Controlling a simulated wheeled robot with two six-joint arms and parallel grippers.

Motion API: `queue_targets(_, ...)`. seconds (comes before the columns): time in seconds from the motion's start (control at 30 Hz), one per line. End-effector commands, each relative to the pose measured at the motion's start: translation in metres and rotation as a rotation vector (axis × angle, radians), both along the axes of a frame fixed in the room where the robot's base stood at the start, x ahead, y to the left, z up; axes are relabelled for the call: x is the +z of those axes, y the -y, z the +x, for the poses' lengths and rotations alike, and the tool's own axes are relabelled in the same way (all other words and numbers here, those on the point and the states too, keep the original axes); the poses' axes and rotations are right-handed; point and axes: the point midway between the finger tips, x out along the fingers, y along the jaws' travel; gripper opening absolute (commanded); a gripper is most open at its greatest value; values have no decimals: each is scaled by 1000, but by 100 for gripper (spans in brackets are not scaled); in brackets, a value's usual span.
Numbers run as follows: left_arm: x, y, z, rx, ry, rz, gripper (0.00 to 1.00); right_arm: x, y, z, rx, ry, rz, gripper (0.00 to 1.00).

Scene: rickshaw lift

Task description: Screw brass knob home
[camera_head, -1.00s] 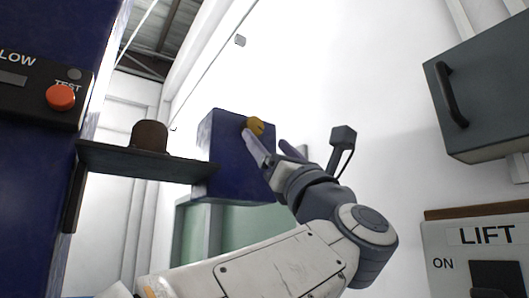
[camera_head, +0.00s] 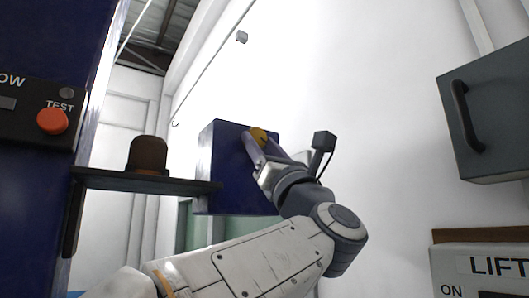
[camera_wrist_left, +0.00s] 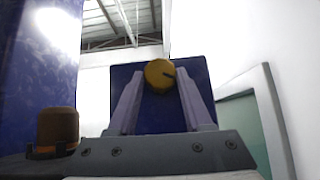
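The round brass knob (camera_head: 258,136) sits on the face of a dark blue box (camera_head: 222,165). In the left wrist view the knob (camera_wrist_left: 159,75) shows a dark notch on its right part, and the blue box (camera_wrist_left: 158,116) is behind it. My left gripper (camera_head: 257,141) reaches up to the knob. In the left wrist view its two fingertips (camera_wrist_left: 160,80) stand one on each side of the knob, very close to its edges. Whether they press on it I cannot tell. My right gripper is not in view.
A dark shelf (camera_head: 105,180) with a brown capped cylinder (camera_head: 147,155) is left of the blue box. A panel with a red TEST button (camera_head: 53,121) is at far left. A grey handled box (camera_head: 490,115) and a LIFT panel (camera_head: 455,262) are at right.

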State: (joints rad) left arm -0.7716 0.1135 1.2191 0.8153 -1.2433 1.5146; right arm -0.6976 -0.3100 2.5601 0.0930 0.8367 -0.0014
Motion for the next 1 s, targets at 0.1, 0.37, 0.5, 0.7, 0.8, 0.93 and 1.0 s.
queue_targets(0.1,0,0,0,-1,0,1,0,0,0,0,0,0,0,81)
queue_targets(0.37,-2,-2,-2,-1,-33,46,0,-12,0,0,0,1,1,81)
queue_targets(0.5,-3,-3,-3,-1,-79,111,0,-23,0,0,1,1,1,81)
queue_targets(0.7,1,-6,-5,-1,-167,234,0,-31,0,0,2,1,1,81)
queue_targets(0.8,3,-7,-6,-1,-212,294,0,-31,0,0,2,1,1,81)
queue_targets(0.93,5,-8,-6,-1,-264,366,0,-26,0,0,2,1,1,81)
queue_targets(1.0,6,-8,-6,-1,-289,399,0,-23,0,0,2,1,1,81)
